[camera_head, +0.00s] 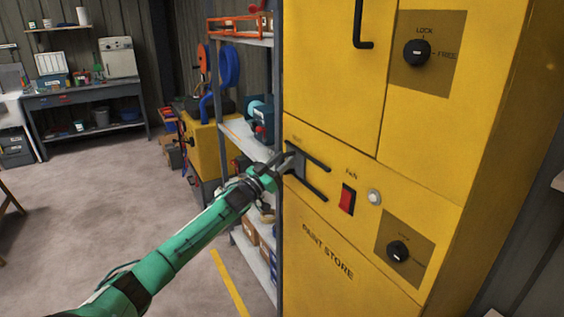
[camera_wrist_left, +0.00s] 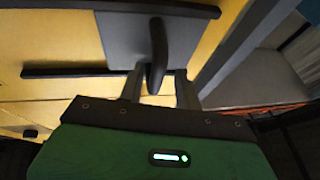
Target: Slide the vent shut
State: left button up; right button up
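The vent is on the front of the yellow paint store cabinet (camera_head: 330,240). Its grey sliding plate (camera_head: 299,160) sits between two dark rails, at their left end in the head view. The plate (camera_wrist_left: 125,40) also shows in the left wrist view, with a dark handle (camera_wrist_left: 157,50) standing out from it. My left gripper (camera_head: 287,164) is at the plate. In the left wrist view its two fingers (camera_wrist_left: 160,88) are apart, one on each side of the handle, with small gaps visible. Any vent opening behind the plate is hidden. My right gripper is not in view.
Right of the vent are a red fan switch (camera_head: 347,199), a round pale button (camera_head: 374,196) and a lower black knob (camera_head: 398,251). A lock knob (camera_head: 417,53) is higher up. A metal shelf rack (camera_head: 243,130) stands close left of the cabinet. The floor (camera_head: 90,190) farther left is clear.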

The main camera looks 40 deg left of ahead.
pick_arm(q)
jog(key=shift+f, duration=0.1)
jog(key=b+v, duration=0.4)
jog(key=v, duration=0.9)
jog(key=shift+s, duration=0.4)
jog(key=shift+a, duration=0.1)
